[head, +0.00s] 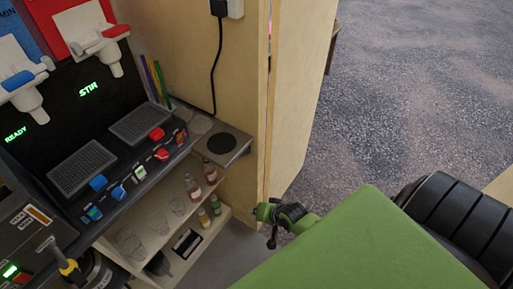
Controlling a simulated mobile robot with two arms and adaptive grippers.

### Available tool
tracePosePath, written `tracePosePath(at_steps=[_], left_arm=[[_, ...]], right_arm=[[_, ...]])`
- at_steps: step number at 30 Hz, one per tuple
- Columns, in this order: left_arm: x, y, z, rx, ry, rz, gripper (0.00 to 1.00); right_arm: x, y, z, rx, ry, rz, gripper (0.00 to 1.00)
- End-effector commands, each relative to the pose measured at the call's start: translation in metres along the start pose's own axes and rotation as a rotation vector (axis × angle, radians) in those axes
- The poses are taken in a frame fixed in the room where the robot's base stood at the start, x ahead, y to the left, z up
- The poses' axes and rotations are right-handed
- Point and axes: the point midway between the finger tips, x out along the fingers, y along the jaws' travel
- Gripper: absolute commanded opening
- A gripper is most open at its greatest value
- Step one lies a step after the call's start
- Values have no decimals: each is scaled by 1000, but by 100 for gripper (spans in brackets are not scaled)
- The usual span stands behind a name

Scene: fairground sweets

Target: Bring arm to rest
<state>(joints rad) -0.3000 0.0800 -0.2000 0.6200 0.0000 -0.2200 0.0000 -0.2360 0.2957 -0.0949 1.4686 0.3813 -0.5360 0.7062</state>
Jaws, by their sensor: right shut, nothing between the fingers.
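My right gripper (273,238) is small and dark, at the end of my green arm near the bottom middle of the head view. It is shut with nothing in it. It is in front of the wooden wall's lower edge and right of the shelf unit, apart from the bottles. Much of my right arm fills the lower right. My left gripper is out of view.
A drinks machine (109,94) with red and blue taps stands at left. Below it, shelves hold bottles (192,187) and clear glasses (130,243). A metal plate with a black disc (222,143) juts out beside the wooden wall (250,70). Open gravel (420,90) lies beyond.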

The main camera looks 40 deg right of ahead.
Motion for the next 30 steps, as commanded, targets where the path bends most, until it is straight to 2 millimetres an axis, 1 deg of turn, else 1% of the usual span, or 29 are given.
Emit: tracePosePath(at_steps=[10,11,14,17,18,20,21,23,24,27,30], left_arm=[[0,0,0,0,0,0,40],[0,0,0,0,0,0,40],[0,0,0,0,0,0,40],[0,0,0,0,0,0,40],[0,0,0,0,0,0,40],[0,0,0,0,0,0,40],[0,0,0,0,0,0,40],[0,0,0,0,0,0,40],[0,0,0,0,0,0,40],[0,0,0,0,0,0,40],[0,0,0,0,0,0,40]], right_arm=[[3,9,8,-19,-8,15,0],[5,12,12,-27,-12,22,0],[13,38,38,-85,-41,66,0],[22,80,85,-198,-99,133,0],[24,99,109,-254,-131,161,0],[24,128,146,-348,-185,198,0],[22,146,171,-411,-222,217,0],[16,170,208,-506,-282,239,0],[11,185,231,-567,-322,250,0],[-6,216,284,-704,-418,259,0],[-22,237,322,-808,-492,254,0]])
